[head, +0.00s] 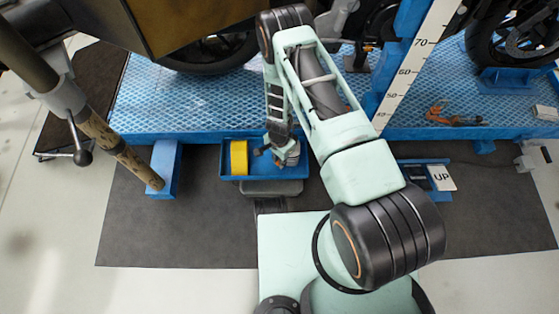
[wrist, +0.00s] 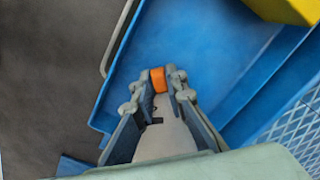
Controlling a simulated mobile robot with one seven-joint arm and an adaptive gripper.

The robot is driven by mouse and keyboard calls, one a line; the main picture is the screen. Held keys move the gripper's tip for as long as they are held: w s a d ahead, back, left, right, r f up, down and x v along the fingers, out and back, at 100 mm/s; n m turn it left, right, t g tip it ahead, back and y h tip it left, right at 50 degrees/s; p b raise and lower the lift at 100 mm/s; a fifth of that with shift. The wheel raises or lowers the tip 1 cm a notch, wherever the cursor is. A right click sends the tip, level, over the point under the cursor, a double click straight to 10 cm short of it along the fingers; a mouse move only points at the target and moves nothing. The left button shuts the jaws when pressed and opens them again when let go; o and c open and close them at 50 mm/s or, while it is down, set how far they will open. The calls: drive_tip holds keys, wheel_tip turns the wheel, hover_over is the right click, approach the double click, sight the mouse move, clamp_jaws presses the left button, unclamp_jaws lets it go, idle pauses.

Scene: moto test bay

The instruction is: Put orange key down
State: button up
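The orange key (wrist: 158,80) shows in the wrist view as a small orange piece between my fingertips. My gripper (wrist: 157,92) is closed around it, with a finger on each side. The blue tray (wrist: 190,40) lies beneath the fingertips; I cannot tell whether the key touches its floor. In the head view my gripper (head: 273,150) points down over the blue tray (head: 228,172), to the right of a yellow block. The key is hidden there by the gripper.
The yellow block (head: 239,157) stands at the tray's left end. The blue textured platform (head: 180,105) rises just behind the tray. An orange-handled tool (head: 452,116) lies on the platform at right. A white sign marked UP (head: 441,177) is at right.

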drive_tip(key=o, duration=0.4)
drive_tip(key=shift+s+f, duration=0.15)
drive_tip(key=shift+f, duration=0.05)
drive_tip(key=shift+c, duration=0.2)
drive_tip(key=shift+r+p, duration=0.5)
drive_tip(key=shift+p, duration=0.05)
wheel_tip(320, 180, up, 12)
drive_tip(key=p, duration=0.4)
drive_tip(key=shift+r, duration=0.15)
